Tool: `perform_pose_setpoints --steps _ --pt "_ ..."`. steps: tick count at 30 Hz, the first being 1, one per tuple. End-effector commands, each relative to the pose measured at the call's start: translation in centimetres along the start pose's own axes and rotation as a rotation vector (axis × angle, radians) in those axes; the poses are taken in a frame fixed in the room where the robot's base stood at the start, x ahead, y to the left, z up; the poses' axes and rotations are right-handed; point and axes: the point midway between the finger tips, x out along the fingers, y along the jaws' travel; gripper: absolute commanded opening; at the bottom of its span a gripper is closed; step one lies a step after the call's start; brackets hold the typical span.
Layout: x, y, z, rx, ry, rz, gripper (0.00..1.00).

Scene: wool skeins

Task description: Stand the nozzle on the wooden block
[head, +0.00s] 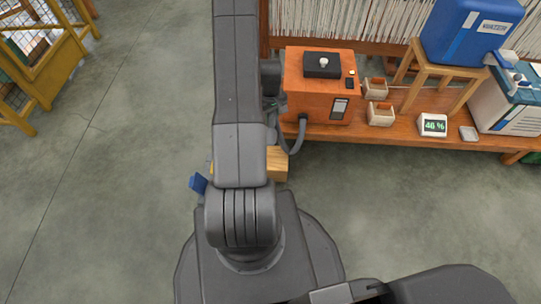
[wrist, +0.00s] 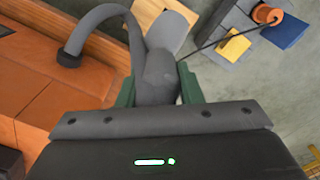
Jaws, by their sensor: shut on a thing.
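The grey nozzle (wrist: 158,78) sits between the green fingers of my gripper (wrist: 158,92) in the wrist view, which are shut on it. A thick grey hose curves from it to the left. In the head view my arm hides the gripper and the nozzle. A light wooden block (head: 277,163) shows in part on the right of my arm, near my base. In the wrist view a light wooden piece (wrist: 148,10), probably this block, shows at the top, partly covered by the nozzle's grey body.
An orange machine (head: 318,88) with a grey hose stands on the wooden bench (head: 400,132). A blue piece (head: 198,183) is left of my arm. Blue, yellow and copper items show at the wrist view's upper right. The floor on the left is clear up to a yellow cage (head: 50,70).

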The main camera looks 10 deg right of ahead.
Motion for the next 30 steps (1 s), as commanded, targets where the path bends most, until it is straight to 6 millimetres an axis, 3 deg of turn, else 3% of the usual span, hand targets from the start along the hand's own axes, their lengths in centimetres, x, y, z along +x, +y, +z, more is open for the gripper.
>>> perform_pose_setpoints --steps 12,30 --pt "10.9 -0.1 0.1 0.0 -0.002 -0.001 0.04" --pt "17.2 0.0 0.1 0.001 0.0 0.0 0.04"
